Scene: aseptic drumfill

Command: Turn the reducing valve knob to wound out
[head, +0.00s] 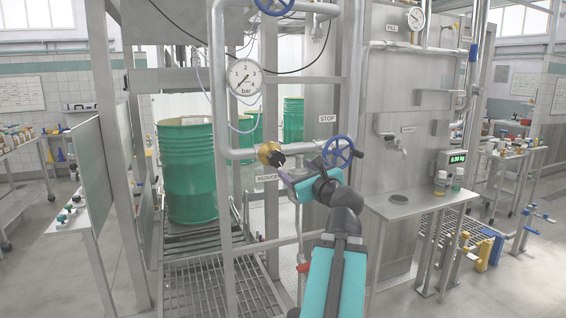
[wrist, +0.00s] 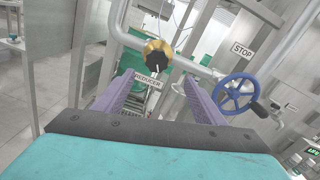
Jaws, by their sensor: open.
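The reducing valve knob (head: 278,160) is black on a brass-gold body (head: 268,153), set on the grey pipe under the pressure gauge. In the wrist view the knob (wrist: 155,68) shows dark with a pale mark, below its gold body (wrist: 155,48). A REDUCER label (wrist: 148,81) hangs just under it. My gripper (wrist: 158,88) is open and empty, its two purple fingers pointing toward the knob, one on each side in the picture and seemingly short of it. In the head view my gripper (head: 287,177) is close beside the knob; whether they touch cannot be told.
A blue handwheel (head: 341,151) sits close to the right of the knob, near my wrist; it also shows in the wrist view (wrist: 234,94). The round gauge (head: 244,77) is above. A green drum (head: 188,172) stands on rollers to the left. A steel shelf (head: 400,204) is at right.

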